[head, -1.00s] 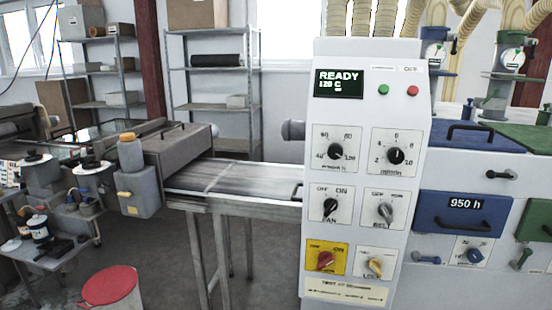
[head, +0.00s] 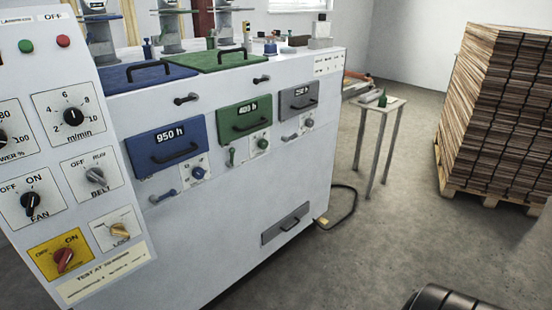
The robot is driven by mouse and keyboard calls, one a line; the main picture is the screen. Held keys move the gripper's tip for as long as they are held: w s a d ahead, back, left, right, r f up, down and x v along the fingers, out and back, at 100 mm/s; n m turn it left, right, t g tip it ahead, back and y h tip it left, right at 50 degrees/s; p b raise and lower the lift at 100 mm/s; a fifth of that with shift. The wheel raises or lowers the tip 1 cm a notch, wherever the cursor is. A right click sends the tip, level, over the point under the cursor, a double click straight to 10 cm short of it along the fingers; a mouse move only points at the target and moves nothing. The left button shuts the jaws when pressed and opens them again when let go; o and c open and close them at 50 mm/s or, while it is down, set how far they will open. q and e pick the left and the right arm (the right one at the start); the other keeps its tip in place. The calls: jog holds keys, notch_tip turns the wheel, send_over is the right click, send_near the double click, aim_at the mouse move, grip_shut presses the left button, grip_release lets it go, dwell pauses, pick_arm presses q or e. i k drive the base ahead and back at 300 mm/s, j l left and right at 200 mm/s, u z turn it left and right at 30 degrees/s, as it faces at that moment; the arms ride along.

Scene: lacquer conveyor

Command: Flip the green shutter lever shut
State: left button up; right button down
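The green shutter lever (head: 231,157) is a small green handle on the white machine's front, below the left end of the green 403 h drawer (head: 246,119). It stands roughly upright. A green knob (head: 260,145) on a white plate is just right of it. The blue lever (head: 163,196) to the left and the grey lever (head: 290,137) to the right lie closer to horizontal. Neither of my grippers is in view.
The control panel (head: 60,150) stands at the left. A small table (head: 386,105) and a pallet stack of boards (head: 505,110) are at the right. The floor (head: 380,240) before the machine is clear. A dark ribbed object (head: 445,300) shows at the bottom edge.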

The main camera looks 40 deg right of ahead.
aim_at(229, 164)
jog(key=z, duration=1.1)
